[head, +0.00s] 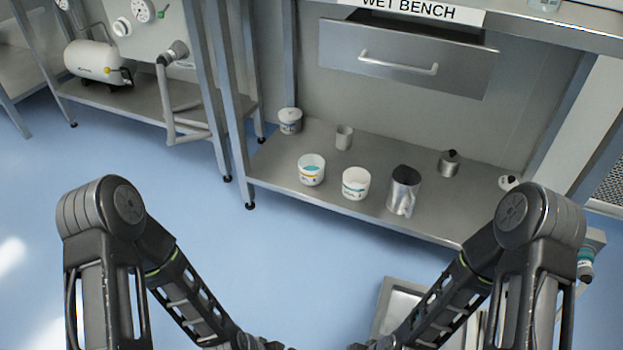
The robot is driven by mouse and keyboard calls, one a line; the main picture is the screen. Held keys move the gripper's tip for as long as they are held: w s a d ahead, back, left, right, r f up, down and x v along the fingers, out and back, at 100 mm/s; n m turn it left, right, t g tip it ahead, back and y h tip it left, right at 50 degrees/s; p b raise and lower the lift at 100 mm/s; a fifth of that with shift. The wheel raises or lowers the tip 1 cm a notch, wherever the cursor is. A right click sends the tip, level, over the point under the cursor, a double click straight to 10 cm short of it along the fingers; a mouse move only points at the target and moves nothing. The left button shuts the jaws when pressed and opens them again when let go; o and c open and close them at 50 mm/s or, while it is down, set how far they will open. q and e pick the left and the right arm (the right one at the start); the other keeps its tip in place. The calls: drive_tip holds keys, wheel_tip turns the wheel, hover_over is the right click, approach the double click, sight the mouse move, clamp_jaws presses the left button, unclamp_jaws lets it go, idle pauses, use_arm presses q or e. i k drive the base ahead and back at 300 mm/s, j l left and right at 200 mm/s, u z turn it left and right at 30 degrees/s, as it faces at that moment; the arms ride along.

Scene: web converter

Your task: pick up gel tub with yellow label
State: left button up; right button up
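A white open tub (311,172) with a yellow-orange band and teal contents stands upright near the front edge of the lower steel shelf. It looks like the gel tub with the yellow label. A similar white tub (355,186) with a teal mark stands just right of it. A third white tub (290,121) stands farther back at the left by the shelf post. My two arms reach in at the bottom left and bottom right. Their ends run off the bottom edge, so neither gripper's fingers show. Both arms are well short of the tubs.
On the lower shelf (275,160) also stand a steel jug (404,190), a grey cup (344,137) and a small metal pot (449,163). A part-open drawer (400,62) hangs above. A metal tray (397,303) is at the bottom. Blue floor (240,260) lies clear before the bench.

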sight(310, 166)
drive_tip(key=i+j+z, duration=0.1)
drive_tip(key=j, duration=0.35)
drive_tip(key=i+j+z, duration=0.1)
drive_tip(key=i+j, duration=0.2)
drive_tip(key=j, duration=0.2)
drive_tip(key=i+j+z, duration=0.1)
drive_tip(key=j, duration=0.4)
drive_tip(key=i+j+z, duration=0.1)
drive_tip(key=j, duration=0.4)
drive_tip(key=i+j+z, duration=0.1)
drive_tip(key=i+j, duration=0.15)
drive_tip(key=j, duration=0.3)
drive_tip(key=i+j+z, duration=0.1)
drive_tip(key=j, duration=0.4)
drive_tip(key=i+j+z, duration=0.1)
drive_tip(key=j, duration=0.45)
drive_tip(key=i+j, duration=0.25)
drive_tip(key=i, duration=0.2)
